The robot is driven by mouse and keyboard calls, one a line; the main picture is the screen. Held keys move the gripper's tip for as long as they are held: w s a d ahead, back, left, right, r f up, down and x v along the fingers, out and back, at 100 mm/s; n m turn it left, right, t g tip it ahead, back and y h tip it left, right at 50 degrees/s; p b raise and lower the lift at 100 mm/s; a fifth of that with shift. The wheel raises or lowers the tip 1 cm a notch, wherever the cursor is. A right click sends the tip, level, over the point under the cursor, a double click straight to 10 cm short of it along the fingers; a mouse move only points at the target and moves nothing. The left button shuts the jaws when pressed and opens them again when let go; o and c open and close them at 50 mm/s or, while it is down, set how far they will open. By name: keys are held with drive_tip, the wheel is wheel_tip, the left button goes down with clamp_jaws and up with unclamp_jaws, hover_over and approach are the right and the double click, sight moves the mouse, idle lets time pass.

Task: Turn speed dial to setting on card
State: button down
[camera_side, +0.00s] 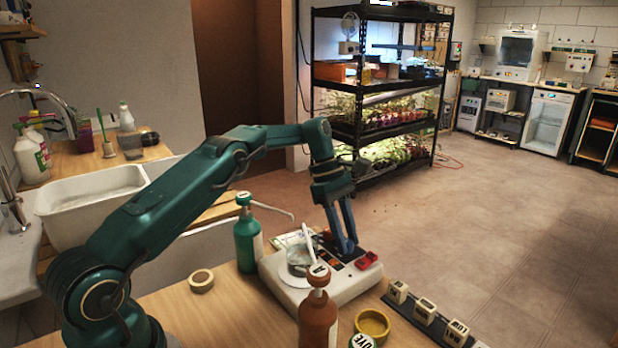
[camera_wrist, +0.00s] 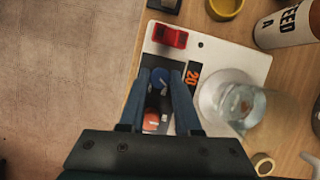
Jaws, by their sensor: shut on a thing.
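A white stirrer-like unit (camera_side: 345,290) sits on the wooden bench, and its top also shows in the wrist view (camera_wrist: 245,58). My gripper (camera_side: 350,250) points down at its dark control panel. In the wrist view my gripper (camera_wrist: 164,75) is shut on a blue dial (camera_wrist: 160,77), one finger on each side. An orange-red knob (camera_wrist: 151,121) shows between the fingers nearer the wrist. Orange digits "20" (camera_wrist: 192,77) show on a dark strip beside the right finger. The dial's pointer is unclear.
A clear beaker (camera_wrist: 229,100) stands on the unit close to the fingers. A red switch (camera_wrist: 170,36) is beyond them. A green pump bottle (camera_side: 247,242), brown bottle (camera_side: 318,322), yellow dish (camera_side: 372,324) and tape roll (camera_side: 202,281) surround the unit.

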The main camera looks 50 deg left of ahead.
idle(0.6)
drive_tip(key=c, duration=0.6)
unclamp_jaws()
